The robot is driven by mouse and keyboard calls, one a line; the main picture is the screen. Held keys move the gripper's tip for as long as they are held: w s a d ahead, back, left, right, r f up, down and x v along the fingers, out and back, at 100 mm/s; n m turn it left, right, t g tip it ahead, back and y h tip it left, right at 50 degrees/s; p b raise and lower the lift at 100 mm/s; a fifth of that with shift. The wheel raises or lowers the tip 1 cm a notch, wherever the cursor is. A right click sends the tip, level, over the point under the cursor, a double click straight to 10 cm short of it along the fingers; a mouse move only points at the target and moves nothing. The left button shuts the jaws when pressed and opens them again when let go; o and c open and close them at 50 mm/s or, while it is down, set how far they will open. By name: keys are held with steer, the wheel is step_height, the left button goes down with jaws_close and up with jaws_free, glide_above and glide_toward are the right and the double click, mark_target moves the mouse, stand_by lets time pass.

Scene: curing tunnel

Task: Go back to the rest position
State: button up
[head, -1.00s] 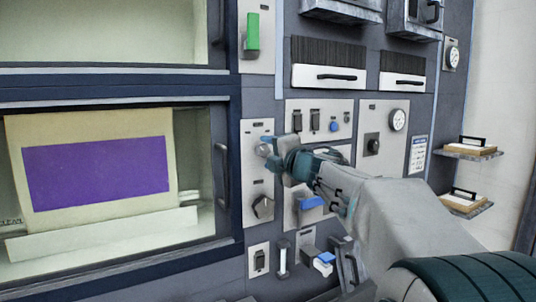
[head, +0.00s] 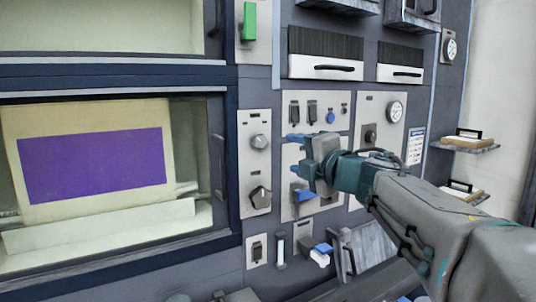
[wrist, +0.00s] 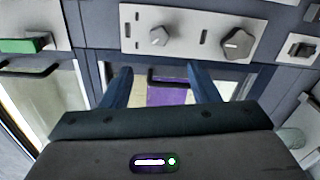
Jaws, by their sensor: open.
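My gripper (head: 299,152) is in front of the machine's control panel in the head view, right of the plate with two knobs. Its two blue fingers are apart with nothing between them. In the wrist view the open fingers (wrist: 158,88) point toward the panel, with the round knob (wrist: 158,36) and the larger dark knob (wrist: 237,43) above them. In the head view the round knob (head: 259,142) is clear of the fingers, and the dark knob (head: 260,196) sits below it. My arm covers part of the panel at the right.
A chamber window (head: 190,140) at the left shows a purple panel (head: 92,166). A door handle (head: 218,165) stands out beside it. A green lever (head: 250,21) is above. Levers and a blue-tipped handle (head: 322,248) jut out below. Shelves (head: 465,147) stand at the right.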

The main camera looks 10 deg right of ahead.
steer(key=s+d+f+m+g+h, duration=0.2)
steer(key=f+m+h, duration=0.2)
steer(key=f+m, duration=0.4)
steer(key=s+d+f+m+g+h, duration=0.2)
steer(key=f+m+h, duration=0.3)
steer(key=f+m, duration=0.25)
steer(key=s+a+f+m+g+y, duration=0.1)
steer(key=s+a+f+m+g, duration=0.3)
steer(key=s+f, duration=0.5)
steer(key=s+a+f+m+g+y, duration=0.2)
steer(key=s+a+f+m+g, duration=0.2)
steer(key=s+f, duration=0.5)
steer(key=shift+s+a+f+g, duration=0.25)
steer(key=shift+a+g, duration=0.15)
steer(key=shift+g, duration=0.8)
